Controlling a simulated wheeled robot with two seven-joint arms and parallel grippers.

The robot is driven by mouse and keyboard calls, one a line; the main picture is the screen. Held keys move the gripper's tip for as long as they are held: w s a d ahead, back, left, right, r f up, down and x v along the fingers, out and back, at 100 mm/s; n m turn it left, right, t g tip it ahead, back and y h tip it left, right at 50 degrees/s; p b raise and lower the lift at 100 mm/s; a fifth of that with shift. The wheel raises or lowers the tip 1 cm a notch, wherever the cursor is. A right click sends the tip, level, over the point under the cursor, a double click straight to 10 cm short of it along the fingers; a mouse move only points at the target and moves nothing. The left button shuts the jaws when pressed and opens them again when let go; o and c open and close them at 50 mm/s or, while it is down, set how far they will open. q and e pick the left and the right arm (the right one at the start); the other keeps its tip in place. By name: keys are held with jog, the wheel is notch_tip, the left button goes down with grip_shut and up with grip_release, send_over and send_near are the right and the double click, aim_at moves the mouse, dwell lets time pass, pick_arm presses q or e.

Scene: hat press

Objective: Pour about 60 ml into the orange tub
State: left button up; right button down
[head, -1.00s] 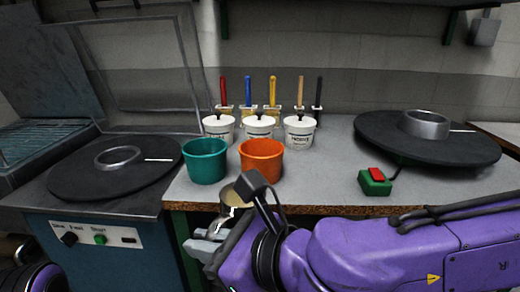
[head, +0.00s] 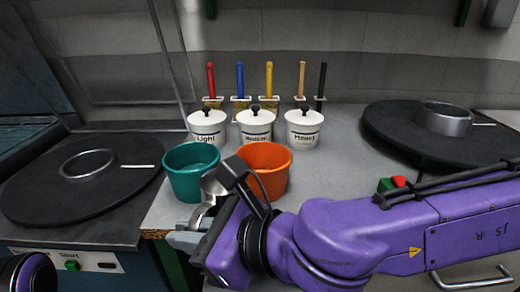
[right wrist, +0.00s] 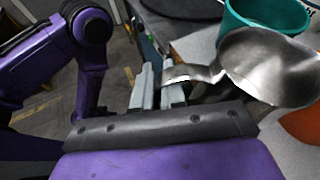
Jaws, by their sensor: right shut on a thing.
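The orange tub (head: 276,184) stands on the grey worktop, to the right of the teal tub (head: 186,178). The jug is in front of the two tubs, at the left side of the orange one. My left gripper is out of view.
Three lidded white pots (head: 207,130) labelled Light, Medium and Heavy stand behind the tubs, with several coloured-handled tools behind them. A black round plate with a metal ring (head: 442,119) is at right, another (head: 86,165) at left. A green box with red button (head: 392,184) is partly hidden.

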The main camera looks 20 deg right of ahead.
aim_at(202, 205)
jog(key=shift+s+r, duration=0.2)
jog(key=shift+r, duration=0.05)
jog(key=shift+w+d+r+p, duration=0.15)
jog(key=shift+r+p, duration=0.2)
jog(key=shift+p, duration=0.2)
jog(key=shift+w+d+r+p, duration=0.15)
jog(key=shift+r+p, duration=0.2)
jog(key=shift+p, duration=0.2)
jog(key=r+m+p, duration=0.1)
jog(key=p, duration=0.1)
jog(key=w+d+r+m+g+y+p, duration=0.1)
jog(key=r+p, duration=0.1)
jog(key=p, duration=0.1)
jog(key=r+p, duration=0.2)
jog(key=p, duration=0.1)
jog(key=shift+w+d+m+y, duration=0.35)
jog(key=shift+w+m+y, duration=0.05)
jog(key=w+d+r+m+g+y+p, duration=0.1)
jog(key=w+d+r+m+y+p, duration=0.1)
jog(key=p, duration=0.9)
jog(key=shift+w+d+r+m+g, duration=0.4)
jog(key=shift+w+d+r+m, duration=0.35)
jog(key=shift+r+m, duration=0.7)
jog(key=shift+w+a+r, duration=0.1)
jog(key=shift+w+r, duration=0.05)
jog(key=shift+r, duration=0.05)
jog(key=shift+w+d+y, duration=0.2)
jog(key=shift+y, duration=0.1)
jog(key=shift+w+d+m, duration=0.2)
jog(key=shift+m, duration=0.35)
